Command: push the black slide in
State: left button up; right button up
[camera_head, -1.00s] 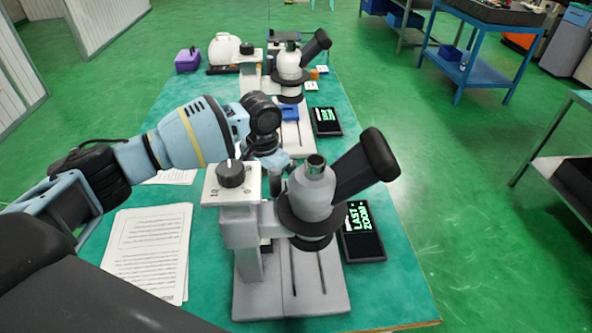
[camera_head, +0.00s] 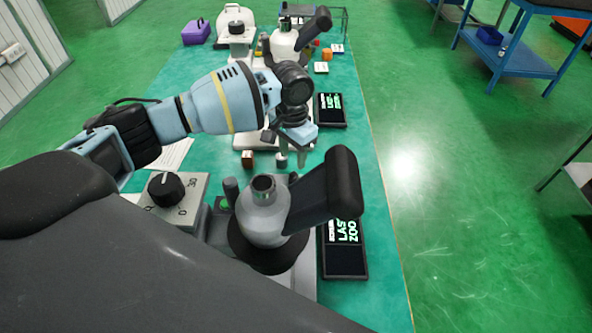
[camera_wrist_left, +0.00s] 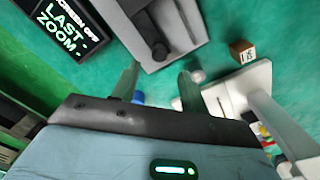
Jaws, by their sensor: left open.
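The near grey microscope (camera_head: 262,212) stands on the green table, its black eyepiece tube (camera_head: 325,190) tilted up to the right. A short dark cylinder (camera_head: 231,189) sticks up at its back left; it may be the black slide, but I cannot tell for certain. In the left wrist view a black round-ended part (camera_wrist_left: 157,45) lies on a grey body, ahead of the fingers. My left gripper (camera_head: 292,156) is open, pointing down just beyond the near microscope; its two fingers stand apart and empty in the left wrist view (camera_wrist_left: 157,86). My right gripper is out of view.
A black screen unit (camera_head: 344,248) lies right of the near microscope, and another (camera_head: 331,110) lies farther back. A second microscope (camera_head: 284,42), a purple box (camera_head: 196,32) and a small brown block (camera_head: 248,158) stand beyond. Paper (camera_head: 170,156) lies at left.

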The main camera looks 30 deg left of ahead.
aim_at(294, 174)
pick_arm(q)
notch_tip(294, 174, down, 8)
jog(key=shift+w+r+b, duration=0.1)
jog(key=shift+b, duration=0.25)
grip_shut()
jog(key=shift+d, duration=0.1)
